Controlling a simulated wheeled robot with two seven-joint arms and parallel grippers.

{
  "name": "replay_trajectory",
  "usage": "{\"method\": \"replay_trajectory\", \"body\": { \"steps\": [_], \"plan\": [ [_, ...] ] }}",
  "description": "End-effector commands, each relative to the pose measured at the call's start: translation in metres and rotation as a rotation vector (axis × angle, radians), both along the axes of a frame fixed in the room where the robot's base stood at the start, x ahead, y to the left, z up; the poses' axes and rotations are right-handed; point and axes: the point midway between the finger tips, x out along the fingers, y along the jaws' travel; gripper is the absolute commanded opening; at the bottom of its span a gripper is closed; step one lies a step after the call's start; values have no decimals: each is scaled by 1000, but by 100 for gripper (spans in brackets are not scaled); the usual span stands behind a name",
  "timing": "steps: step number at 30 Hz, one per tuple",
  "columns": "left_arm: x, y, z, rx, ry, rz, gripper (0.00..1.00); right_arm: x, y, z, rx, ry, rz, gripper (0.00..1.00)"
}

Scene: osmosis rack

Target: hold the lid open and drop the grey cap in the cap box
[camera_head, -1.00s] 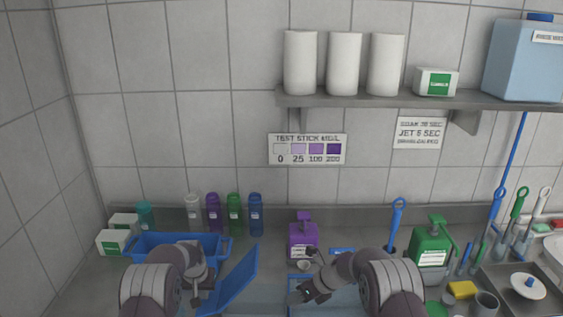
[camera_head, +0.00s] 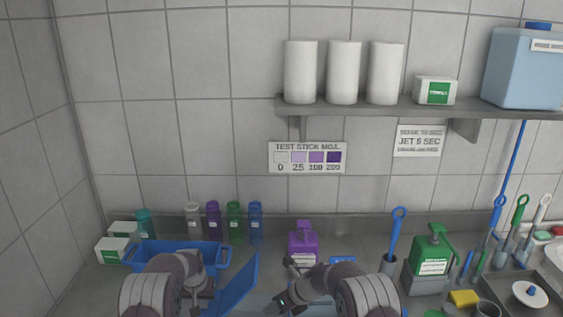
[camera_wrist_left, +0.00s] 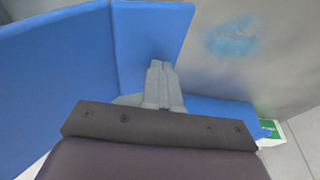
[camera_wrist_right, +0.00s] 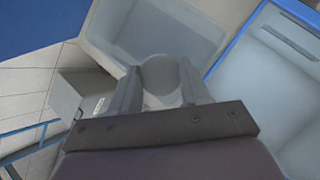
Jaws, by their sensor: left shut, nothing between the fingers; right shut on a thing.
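A tilted blue panel, which looks like the raised lid (camera_head: 238,287), stands to the right of my left gripper (camera_head: 196,296). In the left wrist view the left gripper (camera_wrist_left: 158,68) is shut and empty, its fingertips close against a blue surface (camera_wrist_left: 150,30); contact is unclear. My right gripper (camera_head: 284,298) is to the right of the lid. In the right wrist view that gripper (camera_wrist_right: 158,80) is shut on the round grey cap (camera_wrist_right: 160,74). The cap box cannot be made out surely; its inside is hidden in the head view.
A blue tub (camera_head: 180,252) sits behind my left arm. Several bottles (camera_head: 234,222) line the wall, with a purple jug (camera_head: 303,243) to their right. A pale tray (camera_wrist_right: 205,28) lies beyond the cap in the right wrist view. A green canister (camera_head: 432,252) stands further right.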

Motion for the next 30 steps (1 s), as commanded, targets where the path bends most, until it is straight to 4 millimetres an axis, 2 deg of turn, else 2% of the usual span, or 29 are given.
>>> {"method": "replay_trajectory", "body": {
  "steps": [6, 7, 9, 30],
  "plan": [
    [0, 0, 0, 0, 1, 0, 0, 0, 0, 0, 0, 0, 0, 19],
    [0, 0, 0, 0, 1, 0, 0, 0, 0, 0, 0, 0, 0, 53],
    [0, 0, 0, 0, 1, 0, 0, 0, 0, 0, 0, 0, 0, 76],
    [0, 0, 0, 0, 1, 0, 0, 0, 0, 0, 0, 0, 0, 76]
  ]
}}
